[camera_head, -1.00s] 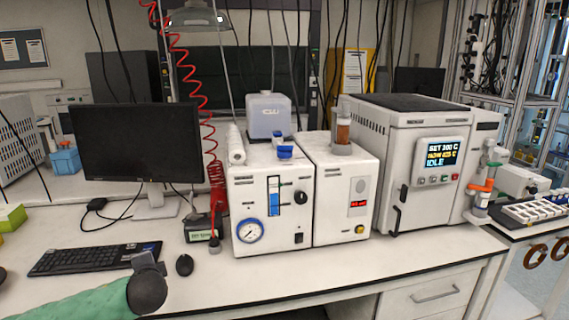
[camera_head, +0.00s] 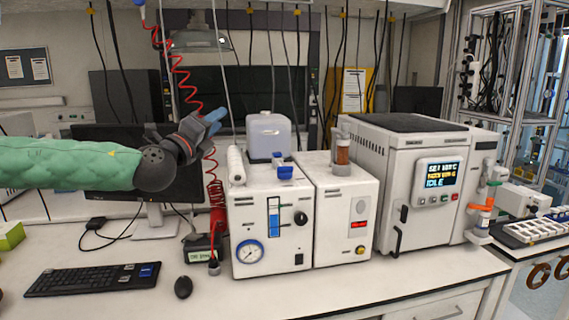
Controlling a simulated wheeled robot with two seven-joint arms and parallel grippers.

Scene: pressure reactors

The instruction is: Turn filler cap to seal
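A blue cap-like fitting (camera_head: 284,171), which may be the filler cap, sits on top of the left white instrument box (camera_head: 270,228). From here I cannot tell how far it is turned. My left gripper (camera_head: 214,122) has blue fingertips and is raised in front of the monitor, up and to the left of the blue fitting and apart from it. Its fingers are seen from the side, so I cannot tell whether they are open. My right gripper is out of view.
A translucent jug (camera_head: 268,137) stands behind the blue fitting, and a white roll (camera_head: 236,165) stands to its left. A red coiled hose (camera_head: 183,80) hangs near my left gripper. The front benchtop (camera_head: 330,292) is mostly clear.

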